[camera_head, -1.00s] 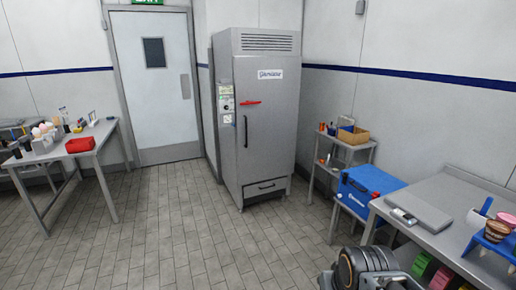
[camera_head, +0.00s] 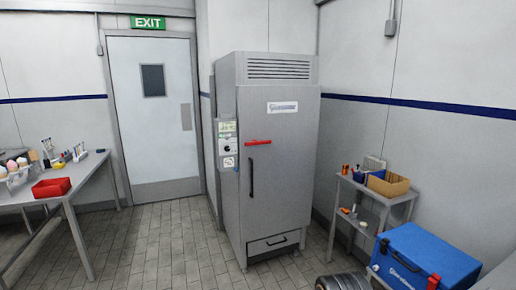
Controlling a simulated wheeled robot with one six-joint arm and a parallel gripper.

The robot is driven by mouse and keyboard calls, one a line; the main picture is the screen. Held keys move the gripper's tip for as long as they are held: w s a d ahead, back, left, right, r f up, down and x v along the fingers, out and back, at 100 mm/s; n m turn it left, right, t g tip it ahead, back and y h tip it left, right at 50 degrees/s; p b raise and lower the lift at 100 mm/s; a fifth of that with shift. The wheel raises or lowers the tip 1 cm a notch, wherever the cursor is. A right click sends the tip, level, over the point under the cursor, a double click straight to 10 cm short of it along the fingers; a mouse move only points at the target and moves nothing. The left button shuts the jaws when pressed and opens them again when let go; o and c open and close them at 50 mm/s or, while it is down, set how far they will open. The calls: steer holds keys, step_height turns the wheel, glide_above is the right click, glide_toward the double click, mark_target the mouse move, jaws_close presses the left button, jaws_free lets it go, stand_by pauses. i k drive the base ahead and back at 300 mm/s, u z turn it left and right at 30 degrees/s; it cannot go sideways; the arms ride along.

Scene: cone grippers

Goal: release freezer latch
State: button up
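The freezer is a tall grey upright cabinet (camera_head: 285,185) in the middle of the view, with its door shut. A red latch handle (camera_head: 258,143) lies roughly level across the upper left of the door. A dark vertical door handle (camera_head: 251,178) is below it. A control panel (camera_head: 227,146) with a dial and labels is on the freezer's left edge. Part of my arm shows at the bottom edge, right of the middle. My gripper is not in view.
A small shelf stand (camera_head: 350,213) with bins is right of the freezer. A blue cooler box (camera_head: 420,262) is nearer at the lower right. A table (camera_head: 88,168) with a red tray (camera_head: 52,187) stands at left. Tiled floor (camera_head: 165,245) in front of the freezer is clear.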

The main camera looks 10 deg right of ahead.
mark_target(254, 143)
steer(key=u, duration=0.55)
steer(key=i, duration=2.75)
steer(key=z, duration=0.4)
